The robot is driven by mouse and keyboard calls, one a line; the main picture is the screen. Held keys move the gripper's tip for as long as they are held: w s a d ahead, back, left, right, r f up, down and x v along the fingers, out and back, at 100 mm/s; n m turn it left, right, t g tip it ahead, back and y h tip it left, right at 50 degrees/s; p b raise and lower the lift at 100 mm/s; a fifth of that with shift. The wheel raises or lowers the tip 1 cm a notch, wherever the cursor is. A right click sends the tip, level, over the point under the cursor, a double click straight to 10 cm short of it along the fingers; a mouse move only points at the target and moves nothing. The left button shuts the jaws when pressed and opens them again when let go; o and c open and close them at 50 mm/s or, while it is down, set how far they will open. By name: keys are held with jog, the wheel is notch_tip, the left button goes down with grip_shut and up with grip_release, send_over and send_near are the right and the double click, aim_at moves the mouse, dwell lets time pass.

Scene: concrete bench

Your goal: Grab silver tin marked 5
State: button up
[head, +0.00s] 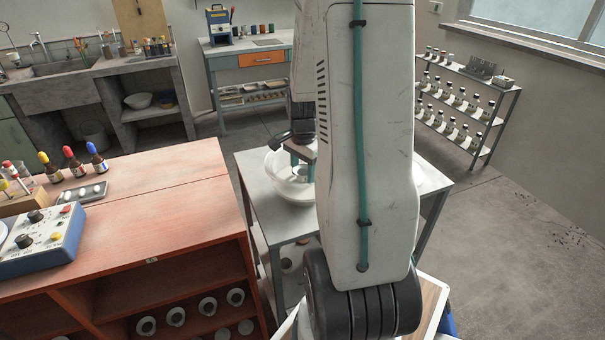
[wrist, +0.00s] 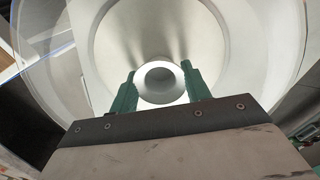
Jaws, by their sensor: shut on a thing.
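A small round silver-grey tin (wrist: 160,80) with a pale rim shows end-on in the wrist view. No number can be read on it. My gripper (wrist: 159,73) has one green finger on each side of the tin and is shut on it. The tin is inside a wide white bowl (wrist: 105,45). In the head view my gripper (head: 302,167) reaches down into the white bowl (head: 288,190), and the tin cannot be made out there. My arm hides part of the bowl's right side.
The bowl stands on a grey metal table (head: 250,162). A red wooden bench (head: 160,180) is at the left, with dropper bottles (head: 74,160) and a blue instrument (head: 40,240) on it. A shelf rack (head: 465,100) of small bottles is at the right. Floor (head: 500,240) is open at the right.

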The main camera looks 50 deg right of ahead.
notch_tip(320, 180, up, 10)
dwell(0.5)
jog(key=shift+r, duration=1.05)
